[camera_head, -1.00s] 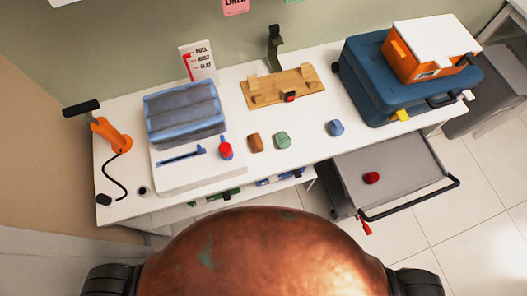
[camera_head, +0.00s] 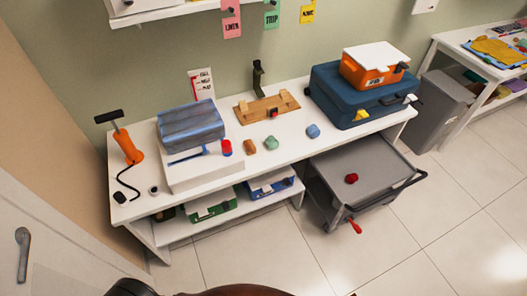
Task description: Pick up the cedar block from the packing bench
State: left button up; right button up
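The packing bench (camera_head: 215,168) is a long white table against the green wall. A small orange-brown block (camera_head: 249,147), which looks like the cedar block, lies on its top near the front edge. A blue block (camera_head: 313,131) lies farther right. Neither of my grippers is in view, and nothing holds the brown block.
A blue vacuum-bag bundle (camera_head: 190,125), an orange pump (camera_head: 128,147) and a wooden board (camera_head: 266,109) share the bench. A blue suitcase (camera_head: 345,95) fills its right end. A grey cart (camera_head: 372,165) stands in front at right. The tiled floor ahead is clear.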

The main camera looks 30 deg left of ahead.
aim_at(250, 149)
jog(key=z, duration=0.25)
jog(key=i, duration=1.3)
jog(key=u, duration=0.95)
